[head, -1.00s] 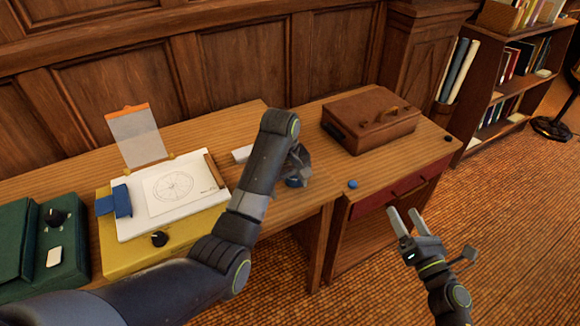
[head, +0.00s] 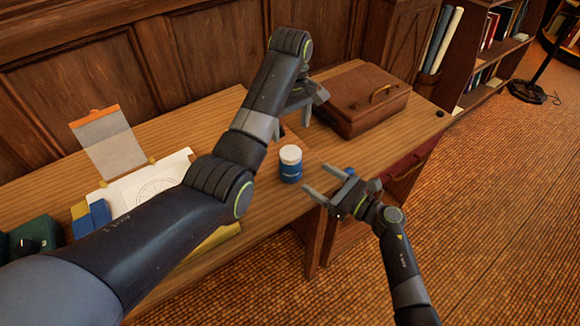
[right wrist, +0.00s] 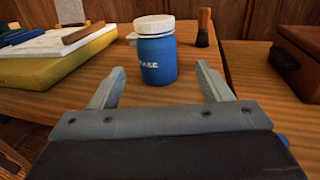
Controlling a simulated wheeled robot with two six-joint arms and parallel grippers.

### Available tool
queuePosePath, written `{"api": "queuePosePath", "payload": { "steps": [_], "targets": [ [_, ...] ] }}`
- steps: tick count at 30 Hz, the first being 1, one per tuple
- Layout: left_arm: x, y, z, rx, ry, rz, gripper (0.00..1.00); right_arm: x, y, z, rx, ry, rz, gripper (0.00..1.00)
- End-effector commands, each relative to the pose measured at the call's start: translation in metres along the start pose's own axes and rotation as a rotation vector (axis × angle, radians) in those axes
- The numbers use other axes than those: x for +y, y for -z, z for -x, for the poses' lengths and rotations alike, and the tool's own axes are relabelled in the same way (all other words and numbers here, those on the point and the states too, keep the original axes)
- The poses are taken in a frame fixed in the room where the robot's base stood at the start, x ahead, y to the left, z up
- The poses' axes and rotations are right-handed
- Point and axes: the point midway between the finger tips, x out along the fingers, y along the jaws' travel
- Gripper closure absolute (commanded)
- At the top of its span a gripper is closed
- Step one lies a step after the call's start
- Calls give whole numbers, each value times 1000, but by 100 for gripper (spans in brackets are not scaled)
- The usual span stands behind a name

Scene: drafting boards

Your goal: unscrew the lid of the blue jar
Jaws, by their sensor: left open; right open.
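The blue jar (head: 291,171) stands upright on the desk with its white lid (head: 290,154) on. In the right wrist view the jar (right wrist: 157,60) shows dark-blue sides with pale lettering and the white lid (right wrist: 154,24). My right gripper (head: 319,181) is open and empty, just to the right of the jar in the head view. In the right wrist view its two fingers point toward the jar, which stands ahead between their tips, untouched as far as I can see. My left gripper (head: 312,103) is open and empty, above the desk behind the jar and beside the brown case.
A brown case (head: 360,103) lies at the back right. Drawing paper (head: 150,185) and a clear sheet (head: 108,145) are at the left. A brush-like object (right wrist: 204,27) stands behind the jar.

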Motion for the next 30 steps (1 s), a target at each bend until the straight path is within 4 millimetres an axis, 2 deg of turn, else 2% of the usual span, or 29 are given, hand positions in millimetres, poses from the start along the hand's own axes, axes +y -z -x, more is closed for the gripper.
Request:
{"api": "queuePosePath", "payload": {
  "steps": [3, 9, 15, 21, 30],
  "targets": [
    [0, 0, 0, 0, 0, 0, 32, 0, -1, -26, -3, -2, -2, 28],
    [0, 0, 0, 0, -1, -1, 32, 0, -1, -64, -2, -1, -2, 28],
    [0, 0, 0, 0, -1, -1, 32, 0, -1, -89, -1, -1, 0, 28],
    [0, 0, 0, 0, -1, 0, 32, 0, 0, -99, 0, 1, 0, 28],
    [0, 0, 0, 0, -1, -1, 32, 0, 0, -100, -1, 1, 0, 30]
  ]
}}
